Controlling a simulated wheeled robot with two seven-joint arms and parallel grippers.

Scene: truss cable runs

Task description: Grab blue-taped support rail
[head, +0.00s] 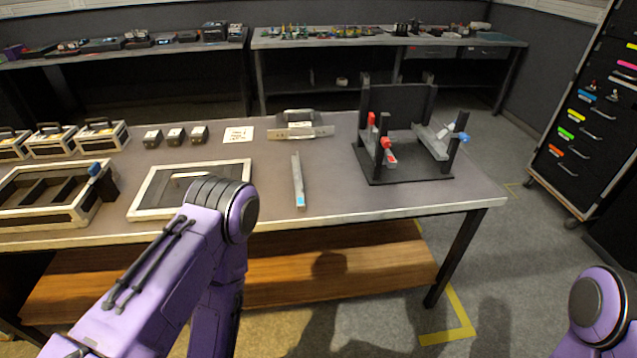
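A narrow grey support rail (298,182) lies on the middle of the workbench. It has a small blue tape mark (300,201) at its near end. Another grey rail (430,141) with blue at its end sits on the right side of a black stand (403,170), and a rail with red parts (383,143) sits on its left side. My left arm reaches in over the front edge of the bench, left of the loose rail. Its gripper is not visible. Only a purple part of my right arm shows at the lower right, with no gripper visible.
A framed tray (133,215) lies left of the loose rail, partly behind my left arm. A compartmented box (50,225) stands at the far left. A grey bracket (299,131) and a white card (238,134) lie behind. Bench surface around the loose rail is clear.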

